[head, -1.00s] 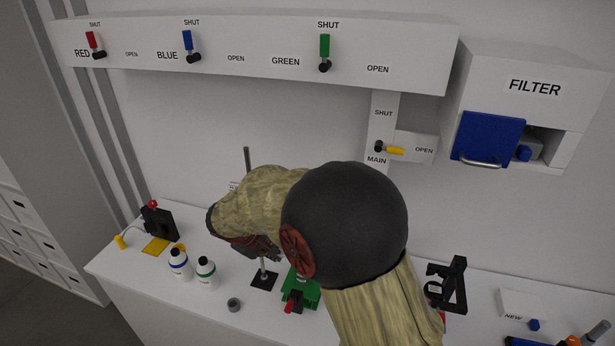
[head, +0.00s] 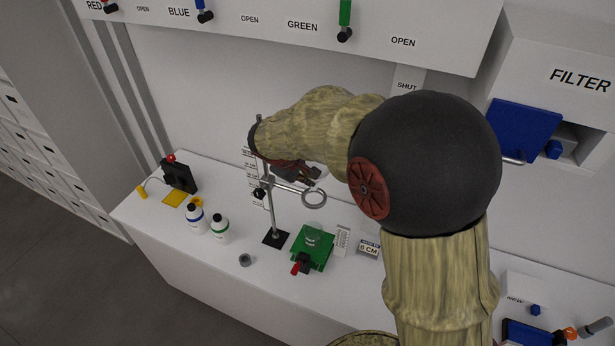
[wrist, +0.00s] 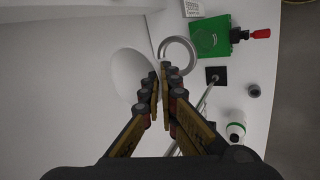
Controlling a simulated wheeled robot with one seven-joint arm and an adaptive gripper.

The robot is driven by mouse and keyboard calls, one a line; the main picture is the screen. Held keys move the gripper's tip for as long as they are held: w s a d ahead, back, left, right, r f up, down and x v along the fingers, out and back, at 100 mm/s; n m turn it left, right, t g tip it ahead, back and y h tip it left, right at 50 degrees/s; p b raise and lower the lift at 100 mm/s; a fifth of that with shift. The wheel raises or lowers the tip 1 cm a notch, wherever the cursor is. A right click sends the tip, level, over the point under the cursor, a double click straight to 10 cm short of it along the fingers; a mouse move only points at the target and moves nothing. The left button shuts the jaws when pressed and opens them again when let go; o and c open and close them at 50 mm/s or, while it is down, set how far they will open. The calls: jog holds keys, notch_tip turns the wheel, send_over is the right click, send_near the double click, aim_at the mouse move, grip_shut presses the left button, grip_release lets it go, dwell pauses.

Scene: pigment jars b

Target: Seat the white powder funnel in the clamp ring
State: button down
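The clamp ring (head: 314,198) is a grey metal ring on an arm from the upright rod (head: 270,210) of a stand with a black base (head: 275,238). The ring looks empty, and it also shows in the wrist view (wrist: 192,46). My gripper (head: 312,176) is above and behind the ring in the head view. In the wrist view my gripper (wrist: 163,78) has its fingers close together at the edge of the white funnel (wrist: 128,72), seemingly pinching its rim. The funnel is beside the ring, apart from it. I cannot make it out in the head view.
A green device (head: 322,254) with a clear vessel on top stands right of the stand base. A small grey cup (head: 245,260) and two white bottles, blue-banded (head: 195,219) and green-banded (head: 219,229), stand left. A black device (head: 179,176) is at the far left. The front counter is mostly clear.

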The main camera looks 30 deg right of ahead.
aim_at(308, 205)
jog(key=shift+f+b, duration=0.15)
jog(key=shift+b, duration=0.5)
notch_tip(308, 205, down, 9)
jog(key=b, duration=0.8)
jog(key=shift+f+b, duration=0.2)
jog(key=shift+b, duration=0.2)
dwell(0.4)
jog(key=shift+s+a+f+b, duration=0.1)
jog(key=shift+s+f+b, duration=0.25)
jog(key=shift+f, duration=0.2)
dwell(0.5)
jog(key=c, duration=2.2)
grip_release()
jog(key=shift+a, duration=0.15)
jog(key=shift+c, duration=0.2)
jog(key=shift+o, duration=1.3)
jog(key=shift+w, duration=0.15)
jog(key=shift+d+r, duration=0.2)
jog(key=shift+d, duration=0.05)
jog(key=shift+w, duration=0.1)
jog(key=shift+a+r, duration=0.1)
jog(key=shift+r, duration=0.1)
